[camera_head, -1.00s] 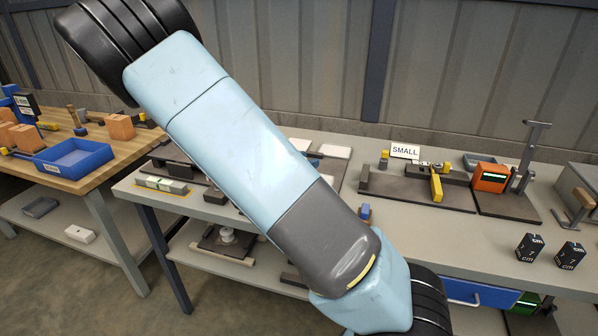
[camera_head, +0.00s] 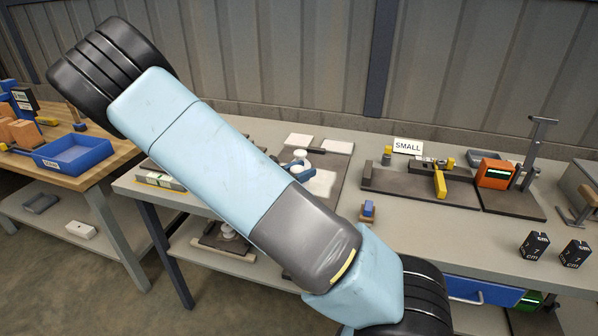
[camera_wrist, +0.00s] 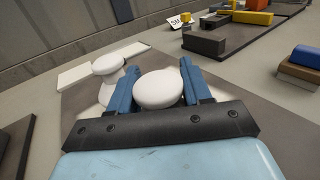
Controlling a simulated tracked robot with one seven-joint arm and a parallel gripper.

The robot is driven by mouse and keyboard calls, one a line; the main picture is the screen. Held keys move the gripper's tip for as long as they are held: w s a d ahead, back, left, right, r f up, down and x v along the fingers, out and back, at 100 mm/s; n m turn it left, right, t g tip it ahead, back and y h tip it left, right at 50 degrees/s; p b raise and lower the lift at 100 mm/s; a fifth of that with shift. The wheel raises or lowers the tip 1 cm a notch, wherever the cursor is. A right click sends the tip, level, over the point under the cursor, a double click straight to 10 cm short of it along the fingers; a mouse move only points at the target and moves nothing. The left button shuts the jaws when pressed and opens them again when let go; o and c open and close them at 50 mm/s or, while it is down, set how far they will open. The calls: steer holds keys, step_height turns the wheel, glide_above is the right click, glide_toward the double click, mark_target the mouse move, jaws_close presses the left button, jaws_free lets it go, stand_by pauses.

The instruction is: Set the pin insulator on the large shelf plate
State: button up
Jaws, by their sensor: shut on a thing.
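My gripper (camera_wrist: 160,74) has its blue fingers shut on a white, round-topped pin insulator (camera_wrist: 158,90) in the wrist view. The insulator's lower part is hidden by the gripper body. A second white insulator (camera_wrist: 107,66) stands just beyond the left finger. In the head view the gripper (camera_head: 296,167) shows small over the bench, partly behind my arm; a white round top (camera_head: 301,156) shows beside it, and I cannot tell which insulator that is.
White tiles (camera_head: 299,141) lie at the bench's back. A dark board with a yellow tool (camera_head: 440,183), a SMALL sign (camera_head: 407,146) and an orange device (camera_head: 495,175) stand to the right. A small blue block (camera_head: 369,208) is near the front. Bench in front of the black cubes (camera_head: 533,246) is clear.

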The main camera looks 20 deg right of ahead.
steer(key=o, duration=1.3)
steer(key=shift+o, duration=0.2)
